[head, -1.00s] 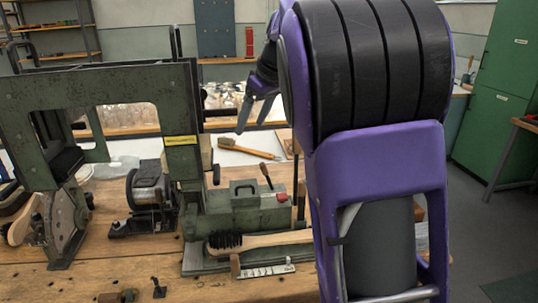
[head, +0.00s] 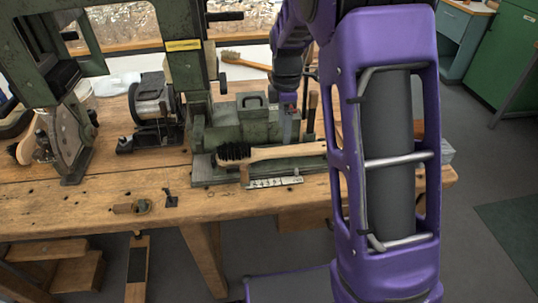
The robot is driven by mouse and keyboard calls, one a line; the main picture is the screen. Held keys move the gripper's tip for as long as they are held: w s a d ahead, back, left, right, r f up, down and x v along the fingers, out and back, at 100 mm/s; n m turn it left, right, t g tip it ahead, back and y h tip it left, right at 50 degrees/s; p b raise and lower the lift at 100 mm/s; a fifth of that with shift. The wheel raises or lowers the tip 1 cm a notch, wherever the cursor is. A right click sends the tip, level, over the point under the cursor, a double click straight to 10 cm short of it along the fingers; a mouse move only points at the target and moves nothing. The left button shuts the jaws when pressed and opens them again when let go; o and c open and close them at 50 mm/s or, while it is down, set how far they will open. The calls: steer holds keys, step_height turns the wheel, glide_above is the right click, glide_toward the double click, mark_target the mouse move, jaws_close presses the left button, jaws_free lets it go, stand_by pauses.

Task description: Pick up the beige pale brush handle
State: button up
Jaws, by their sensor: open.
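The brush with a beige pale handle (head: 290,152) lies across the green machine bed near the bench's front edge. Its black bristle head (head: 234,153) is at the left and the handle runs to the right, its right end hidden behind my arm. My gripper (head: 286,134) points down just above and behind the handle, seen side-on. It is open and holds nothing. From this view I cannot tell whether the fingers touch the handle.
A green machine (head: 235,125) stands directly behind the brush. A scale plate (head: 273,183) sits in front. A tan brush (head: 243,62) lies on a white surface behind.

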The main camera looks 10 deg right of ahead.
mark_target(284, 149)
steer(key=shift+d+f+b, duration=0.15)
steer(key=shift+f+b, duration=0.4)
steer(key=shift+f, duration=3)
jaws_close()
